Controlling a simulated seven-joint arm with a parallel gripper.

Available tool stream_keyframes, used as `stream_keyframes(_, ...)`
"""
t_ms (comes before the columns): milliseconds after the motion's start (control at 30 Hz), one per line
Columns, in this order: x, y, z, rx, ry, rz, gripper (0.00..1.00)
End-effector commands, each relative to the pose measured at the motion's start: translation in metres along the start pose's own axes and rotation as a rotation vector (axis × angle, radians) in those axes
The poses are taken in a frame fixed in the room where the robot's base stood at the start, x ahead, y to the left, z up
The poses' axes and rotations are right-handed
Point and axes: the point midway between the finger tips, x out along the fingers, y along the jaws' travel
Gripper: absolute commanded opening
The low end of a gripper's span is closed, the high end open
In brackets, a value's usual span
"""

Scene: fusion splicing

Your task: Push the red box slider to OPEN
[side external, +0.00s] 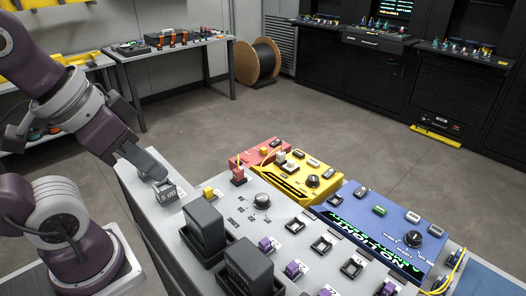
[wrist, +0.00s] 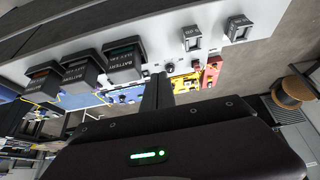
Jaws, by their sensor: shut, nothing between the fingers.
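The red box (side external: 258,151) sits at the far end of the row of coloured boxes, beyond the yellow one. A small yellow part (side external: 264,151) and other small controls stand on its top; I cannot tell which is the slider or read its marks. In the wrist view the red box (wrist: 212,68) is small, to the right of the fingers. My gripper (side external: 160,174) is shut and empty over the left end of the grey bench, apart from the red box. In the wrist view my gripper (wrist: 158,80) points toward the bench controls.
The yellow box (side external: 299,174) and blue box (side external: 372,225) adjoin along the bench. Tall black battery blocks (side external: 205,228) stand on the grey bench (side external: 185,238). A small red part (side external: 238,175) and a black knob (side external: 262,201) lie nearer than the red box.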

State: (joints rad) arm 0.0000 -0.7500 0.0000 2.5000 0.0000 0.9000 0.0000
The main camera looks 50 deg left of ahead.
Motion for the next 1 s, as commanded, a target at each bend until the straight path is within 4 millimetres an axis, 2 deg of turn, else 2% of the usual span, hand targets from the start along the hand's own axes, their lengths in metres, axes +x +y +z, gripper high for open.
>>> stream_keyframes(333,0.000,0.000,0.000,0.000,0.000,0.000,0.00)
stream_keyframes(400,0.000,0.000,-0.003,-0.002,-0.001,0.000,0.14)
stream_keyframes(467,0.001,-0.001,-0.016,-0.014,-0.007,0.001,0.26)
stream_keyframes(567,0.011,-0.008,-0.068,-0.058,-0.024,0.001,0.45)
stream_keyframes(600,0.021,-0.015,-0.096,-0.085,-0.030,-0.001,0.45)
stream_keyframes(667,0.043,-0.028,-0.140,-0.124,-0.038,-0.008,0.45)
stream_keyframes(700,0.062,-0.039,-0.167,-0.151,-0.044,-0.015,0.45)
stream_keyframes(767,0.097,-0.060,-0.204,-0.193,-0.051,-0.030,0.45)
stream_keyframes(800,0.125,-0.076,-0.226,-0.217,-0.058,-0.042,0.45)
stream_keyframes(867,0.171,-0.104,-0.252,-0.255,-0.065,-0.065,0.45)
stream_keyframes(900,0.204,-0.123,-0.264,-0.277,-0.072,-0.081,0.45)
stream_keyframes(1000,0.282,-0.167,-0.278,-0.318,-0.083,-0.120,0.45)
